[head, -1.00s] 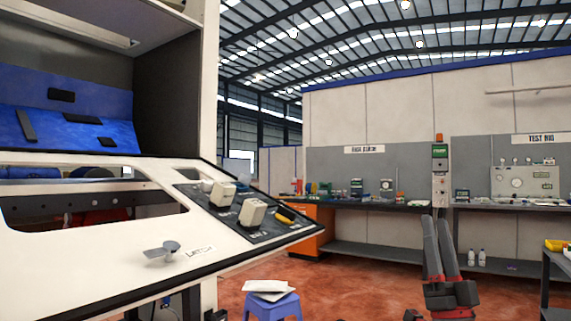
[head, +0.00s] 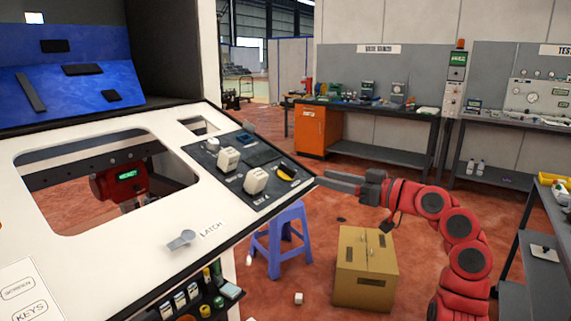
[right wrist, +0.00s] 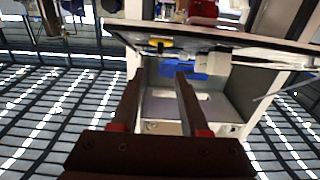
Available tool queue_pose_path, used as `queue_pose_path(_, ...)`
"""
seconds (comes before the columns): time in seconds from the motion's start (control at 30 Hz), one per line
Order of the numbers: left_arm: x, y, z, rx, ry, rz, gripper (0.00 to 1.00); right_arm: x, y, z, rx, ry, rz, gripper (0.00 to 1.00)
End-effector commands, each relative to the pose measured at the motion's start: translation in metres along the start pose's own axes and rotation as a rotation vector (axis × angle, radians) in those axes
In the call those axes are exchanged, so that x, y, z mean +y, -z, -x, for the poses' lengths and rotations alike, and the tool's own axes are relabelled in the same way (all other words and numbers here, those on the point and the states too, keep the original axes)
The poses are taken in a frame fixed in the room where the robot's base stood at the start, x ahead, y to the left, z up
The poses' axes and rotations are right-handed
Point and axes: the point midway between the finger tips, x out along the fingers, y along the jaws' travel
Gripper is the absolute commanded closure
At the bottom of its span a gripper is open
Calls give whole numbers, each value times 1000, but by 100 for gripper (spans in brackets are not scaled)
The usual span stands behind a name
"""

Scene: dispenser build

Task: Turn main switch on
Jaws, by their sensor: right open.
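A black switch panel (head: 245,165) sits on the right end of the sloped white console. It carries two cream block-shaped switches (head: 228,159) (head: 256,180), a small round knob (head: 212,144) and a yellow-and-black switch (head: 287,172) near its right edge. Their labels are too small to read, so I cannot tell which is the main switch. My right gripper (head: 322,179) is open and empty, just right of the panel edge, fingers pointing left towards it. In the right wrist view, the gripper (right wrist: 158,78) has a yellow part (right wrist: 160,43) beyond its fingertips. My left gripper is out of view.
The white console (head: 130,240) has a cut-out opening and a grey latch handle (head: 182,240). Workbenches (head: 400,150) line the back.

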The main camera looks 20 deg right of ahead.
Motion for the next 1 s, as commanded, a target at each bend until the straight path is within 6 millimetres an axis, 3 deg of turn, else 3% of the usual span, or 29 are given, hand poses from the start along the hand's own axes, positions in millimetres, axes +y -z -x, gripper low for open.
queue_pose_path(0.2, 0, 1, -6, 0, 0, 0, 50, -1, 2, -56, 1, 5, -2, 55)
queue_pose_path(0.5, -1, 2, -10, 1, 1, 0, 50, 0, 2, -109, 2, 1, -1, 55)
queue_pose_path(0.7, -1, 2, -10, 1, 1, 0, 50, 1, 2, -121, 4, -2, 0, 55)
queue_pose_path(0.93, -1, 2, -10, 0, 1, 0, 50, 1, 2, -122, 4, -3, 0, 55)
queue_pose_path(1.0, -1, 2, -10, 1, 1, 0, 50, 1, 2, -121, 4, -3, 0, 64)
